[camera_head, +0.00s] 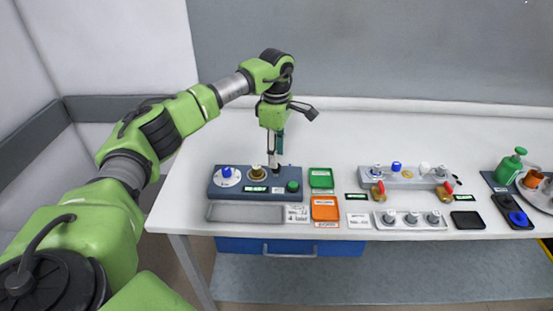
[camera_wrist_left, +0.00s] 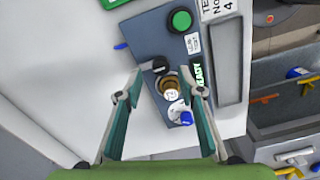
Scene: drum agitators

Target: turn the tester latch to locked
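The tester (camera_head: 240,189) is a blue-grey box at the front left of the table. It has a blue knob on a white dial (camera_head: 227,173), a brass socket (camera_head: 257,172), a lit green display and a green button (camera_head: 292,186). I cannot tell surely which part is the latch. My left gripper (camera_head: 274,169) points down over the tester's back edge. In the left wrist view its fingers (camera_wrist_left: 165,88) are open and apart, with a black knob (camera_wrist_left: 160,66) and the brass socket (camera_wrist_left: 169,86) between them. The blue knob (camera_wrist_left: 184,116) shows nearer the palm. My right gripper is not visible.
Green (camera_head: 321,178) and orange (camera_head: 325,208) trays stand right of the tester. Grey fixtures with knobs and red parts (camera_head: 410,179) lie further right, with a green bottle (camera_head: 510,166) beyond. An empty grey tray (camera_head: 245,213) lies before the tester. The table behind is clear.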

